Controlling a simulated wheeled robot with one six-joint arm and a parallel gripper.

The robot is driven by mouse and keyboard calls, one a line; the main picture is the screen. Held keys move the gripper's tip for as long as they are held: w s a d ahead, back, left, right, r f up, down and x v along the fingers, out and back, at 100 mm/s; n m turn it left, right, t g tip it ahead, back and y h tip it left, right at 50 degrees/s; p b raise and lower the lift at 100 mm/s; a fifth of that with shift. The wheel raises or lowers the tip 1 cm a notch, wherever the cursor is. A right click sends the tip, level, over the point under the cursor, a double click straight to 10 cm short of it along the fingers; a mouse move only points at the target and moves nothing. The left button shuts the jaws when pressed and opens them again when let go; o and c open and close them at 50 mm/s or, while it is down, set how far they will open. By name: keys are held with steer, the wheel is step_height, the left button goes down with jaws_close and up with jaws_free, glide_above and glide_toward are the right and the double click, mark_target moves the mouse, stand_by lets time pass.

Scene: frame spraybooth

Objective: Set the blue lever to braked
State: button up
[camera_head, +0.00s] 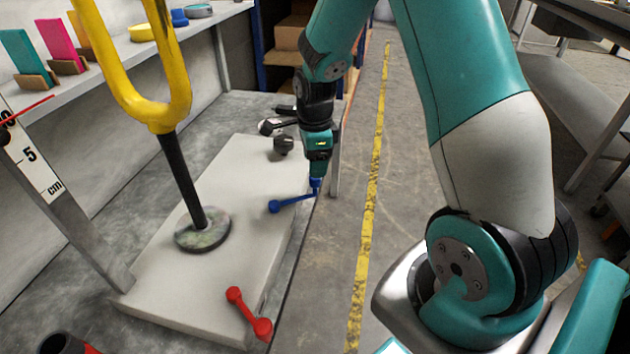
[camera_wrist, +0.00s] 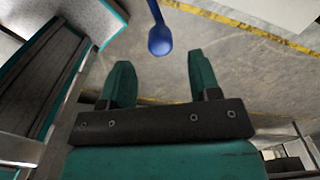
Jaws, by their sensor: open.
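The blue lever (camera_head: 292,202) is at the right edge of the pale block (camera_head: 150,300). One round knob is over the block and its arm reaches right, past the edge, to a blue end beneath my gripper (camera_head: 316,180). In the wrist view the lever's blue knob (camera_wrist: 160,40) hangs just beyond my fingertips, roughly centred between them. My gripper also shows there (camera_wrist: 161,68), with its two teal fingers apart and nothing between them. Whether a finger touches the lever cannot be told. No marking for braked can be read.
A red lever (camera_head: 248,312) is at the block's near right corner. A yellow fork (camera_head: 165,105) stands on a black post with a round base. Dark knobs (camera_head: 283,144) lie at the back. A ruler (camera_head: 33,160) stands left.

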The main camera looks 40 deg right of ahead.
step_height(320, 180, down, 5)
steer(key=shift+f+b, duration=0.15)
steer(key=shift+b, duration=0.2)
jaws_close()
